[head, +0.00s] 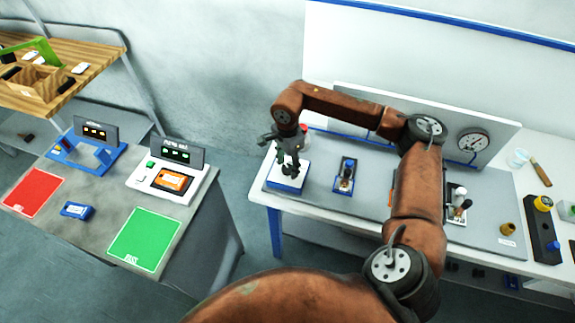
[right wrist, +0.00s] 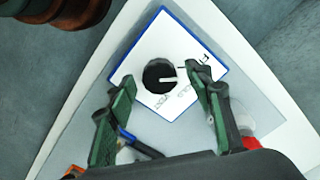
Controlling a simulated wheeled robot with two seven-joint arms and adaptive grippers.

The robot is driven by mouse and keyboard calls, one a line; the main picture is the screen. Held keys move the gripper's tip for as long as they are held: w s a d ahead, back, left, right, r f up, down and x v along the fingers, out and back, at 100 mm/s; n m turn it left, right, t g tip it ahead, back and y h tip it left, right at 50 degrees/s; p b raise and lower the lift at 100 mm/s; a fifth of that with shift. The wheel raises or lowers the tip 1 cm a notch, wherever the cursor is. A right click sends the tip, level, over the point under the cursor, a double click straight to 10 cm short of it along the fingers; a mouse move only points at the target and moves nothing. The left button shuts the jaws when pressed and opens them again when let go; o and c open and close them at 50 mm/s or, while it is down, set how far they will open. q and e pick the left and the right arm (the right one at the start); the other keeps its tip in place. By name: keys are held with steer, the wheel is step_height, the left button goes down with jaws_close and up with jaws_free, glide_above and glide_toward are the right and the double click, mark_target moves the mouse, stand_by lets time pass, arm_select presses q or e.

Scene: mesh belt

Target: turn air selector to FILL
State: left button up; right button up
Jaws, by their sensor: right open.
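The air selector is a round black knob (right wrist: 159,75) with a white pointer line, on a white plate (right wrist: 185,105) with a blue edge. In the right wrist view the pointer aims right. A partly hidden label starting with F is at the plate's upper right; small labels lie below and right of the knob. My right gripper (right wrist: 158,88) is open, with green-padded fingers on either side of the knob and visible gaps to it. In the head view the right gripper (head: 288,163) hangs over the selector plate (head: 286,184), hiding the knob. My left gripper is not in view.
A blue-edged fixture (head: 345,178) stands right of the selector on the bench. A pressure gauge (head: 472,140) is on the back panel. A red part (right wrist: 250,142) shows beside the right finger. A separate table (head: 100,225) with red and green mats stands left, across a gap.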

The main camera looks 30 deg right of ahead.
mark_target(288, 167)
step_height(288, 167, up, 12)
stand_by(0.4)
stand_by(0.4)
